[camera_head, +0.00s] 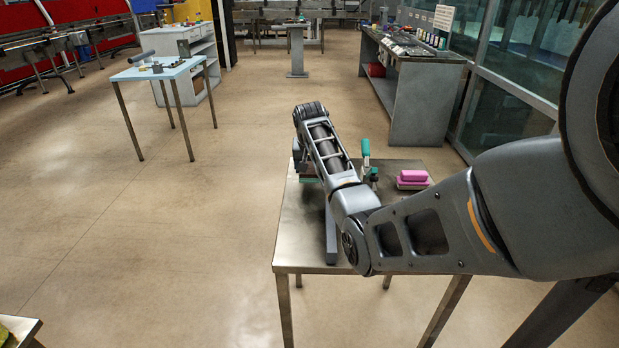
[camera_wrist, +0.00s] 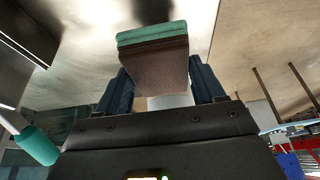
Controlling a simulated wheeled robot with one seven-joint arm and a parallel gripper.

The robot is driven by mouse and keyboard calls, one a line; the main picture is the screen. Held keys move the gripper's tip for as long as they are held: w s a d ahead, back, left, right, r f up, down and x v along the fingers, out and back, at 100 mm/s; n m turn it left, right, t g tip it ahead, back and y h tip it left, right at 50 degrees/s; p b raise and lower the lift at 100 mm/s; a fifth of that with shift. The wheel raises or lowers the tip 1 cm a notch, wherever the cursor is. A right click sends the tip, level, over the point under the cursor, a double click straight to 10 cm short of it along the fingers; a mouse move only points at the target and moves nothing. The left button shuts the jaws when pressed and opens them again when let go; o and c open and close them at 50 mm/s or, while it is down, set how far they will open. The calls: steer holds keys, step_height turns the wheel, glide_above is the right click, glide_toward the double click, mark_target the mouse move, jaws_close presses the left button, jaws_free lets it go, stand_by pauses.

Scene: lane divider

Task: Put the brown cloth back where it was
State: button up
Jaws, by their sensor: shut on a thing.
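The brown cloth (camera_wrist: 158,68) is a thick, folded block between the two dark fingers of my gripper (camera_wrist: 162,78) in the wrist view. The gripper is shut on it. A teal layer (camera_wrist: 152,33) shows at the cloth's far end; I cannot tell whether it is held too or lies behind. In the head view my gripper (camera_head: 306,172) is largely hidden by my arm, over the left side of the metal table (camera_head: 300,237). A teal edge (camera_head: 308,180) shows below it. The brown cloth cannot be made out clearly there.
A grey upright divider (camera_head: 331,235) runs along the table, just right of my gripper. The table's front left is bare. A light-blue table (camera_head: 170,70) stands farther left.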

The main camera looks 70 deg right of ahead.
steer(key=shift+w+f, duration=0.1)
steer(key=shift+f, duration=1.95)
steer(key=shift+f, duration=0.15)
steer(key=o, duration=1.1)
steer(key=v, duration=1.2)
steer(key=shift+p, duration=0.3)
